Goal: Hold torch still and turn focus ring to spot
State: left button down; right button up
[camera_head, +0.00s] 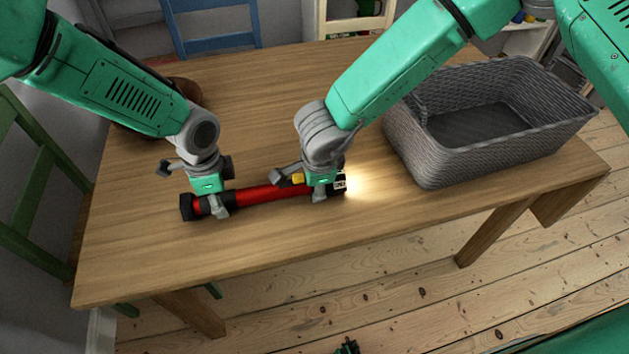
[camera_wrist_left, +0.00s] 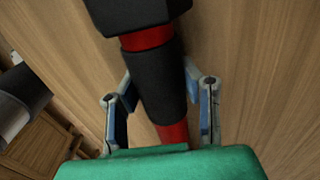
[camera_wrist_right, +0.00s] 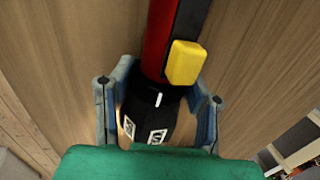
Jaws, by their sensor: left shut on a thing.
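The red and black torch (camera_head: 262,194) lies across the table, its lit head to the right casting a glow on the wood. My left gripper (camera_head: 217,207) is shut around its black grip sleeve (camera_wrist_left: 155,85), near the tail cap. My right gripper (camera_head: 320,190) has its fingers on either side of the black focus ring (camera_wrist_right: 150,115) at the head; whether they press on it is unclear. The ring shows a white line and two white label patches. A yellow switch (camera_wrist_right: 186,62) sits on the body just behind the ring and also shows in the head view (camera_head: 298,179).
A grey woven basket (camera_head: 440,160) stands on the table's right side. A brown round object (camera_head: 185,90) sits at the back left, partly behind my left arm. A blue chair (camera_head: 213,43) and a green chair (camera_head: 30,200) are beside the table. The wooden table's (camera_head: 250,262) front is clear.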

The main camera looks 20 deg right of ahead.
jog(key=o, duration=0.3)
jog(key=v, duration=1.2)
jog(key=shift+w, duration=0.15)
jog(key=w+g, duration=0.6)
jog(key=x, duration=1.2)
jog(key=shift+w+d, duration=0.1)
jog(key=shift+d, duration=0.1)
